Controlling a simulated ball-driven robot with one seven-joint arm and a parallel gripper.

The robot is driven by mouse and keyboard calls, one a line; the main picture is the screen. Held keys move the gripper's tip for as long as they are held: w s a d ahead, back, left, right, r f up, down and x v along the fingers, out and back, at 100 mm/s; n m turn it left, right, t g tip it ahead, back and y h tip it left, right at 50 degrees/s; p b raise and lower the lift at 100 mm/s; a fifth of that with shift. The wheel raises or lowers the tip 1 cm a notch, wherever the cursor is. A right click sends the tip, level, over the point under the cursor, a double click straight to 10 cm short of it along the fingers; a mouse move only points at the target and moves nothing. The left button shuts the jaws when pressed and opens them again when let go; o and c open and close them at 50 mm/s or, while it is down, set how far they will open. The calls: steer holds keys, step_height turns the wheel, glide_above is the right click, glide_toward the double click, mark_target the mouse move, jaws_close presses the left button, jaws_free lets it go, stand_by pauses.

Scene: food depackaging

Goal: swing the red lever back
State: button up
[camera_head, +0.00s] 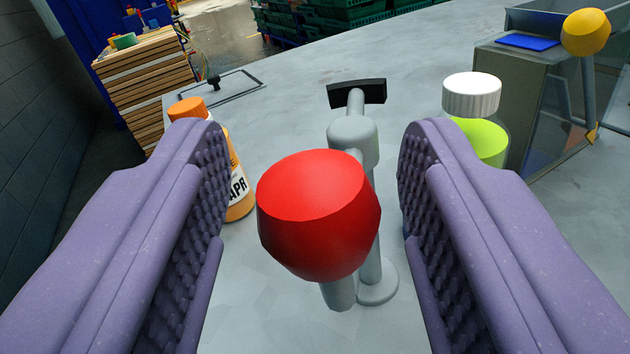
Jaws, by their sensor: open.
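The red lever knob (318,214) is in the middle of the view, on a grey stand with a round base (378,284). A grey upper joint (352,135) and a black crosspiece (357,92) show behind the knob. My gripper (312,150) is open, with one purple ridged finger on each side of the knob. Gaps show between the knob and both fingers, so neither appears to touch it. The knob hides part of the lever's shaft.
An orange bottle (238,185) stands behind the left finger. A white-capped bottle with green contents (481,140) stands behind the right finger. A yellow-knobbed lever (586,33) and a grey box (520,95) are at the right. Open grey surface (290,95) lies behind.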

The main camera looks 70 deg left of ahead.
steer(key=p+v, duration=0.2)
steer(key=v, duration=0.5)
steer(key=shift+s+d, duration=0.15)
steer(key=shift+d, duration=0.1)
